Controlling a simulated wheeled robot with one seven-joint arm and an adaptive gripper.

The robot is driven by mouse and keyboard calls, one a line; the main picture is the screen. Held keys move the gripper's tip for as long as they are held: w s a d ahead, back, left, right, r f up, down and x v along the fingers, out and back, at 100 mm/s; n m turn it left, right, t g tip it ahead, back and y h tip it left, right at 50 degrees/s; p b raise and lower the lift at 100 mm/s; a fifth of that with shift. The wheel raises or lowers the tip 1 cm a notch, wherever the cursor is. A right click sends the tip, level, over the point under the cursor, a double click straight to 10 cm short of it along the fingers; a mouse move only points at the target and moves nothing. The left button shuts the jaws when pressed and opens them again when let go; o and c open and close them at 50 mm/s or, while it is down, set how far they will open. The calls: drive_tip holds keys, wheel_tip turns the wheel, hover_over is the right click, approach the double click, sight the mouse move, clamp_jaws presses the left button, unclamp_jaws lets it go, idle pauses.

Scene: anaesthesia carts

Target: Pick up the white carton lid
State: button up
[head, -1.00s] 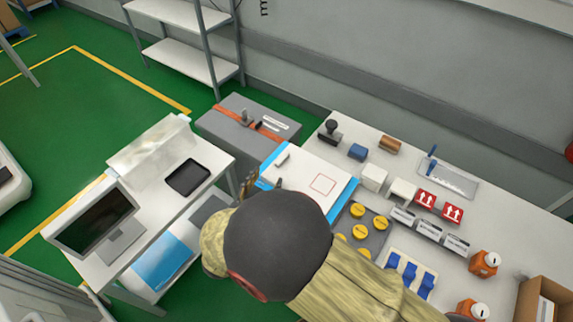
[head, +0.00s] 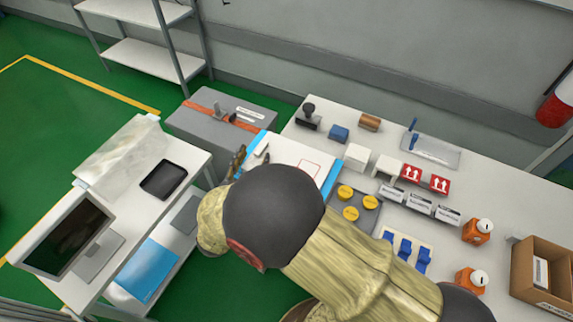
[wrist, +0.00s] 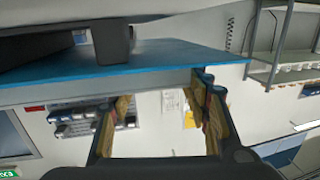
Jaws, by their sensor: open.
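Two small white box-like pieces stand near the middle of the bench: a left white block (head: 357,158) and a right white piece (head: 388,168). I cannot tell for sure which one is the carton lid. My gripper (head: 238,160) is at the bench's left end, beside the blue-edged white board, well left of both white pieces. In the wrist view my gripper (wrist: 160,112) is open, with nothing between its fingers. A blue-edged panel (wrist: 150,62) fills the space above the fingers there. My arm hides part of the board and bench front.
A cardboard box (head: 540,270) stands at the right. A side table (head: 165,210) and grey case (head: 222,118) are at left.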

drive_tip(key=shift+c, duration=1.2)
clamp_jaws()
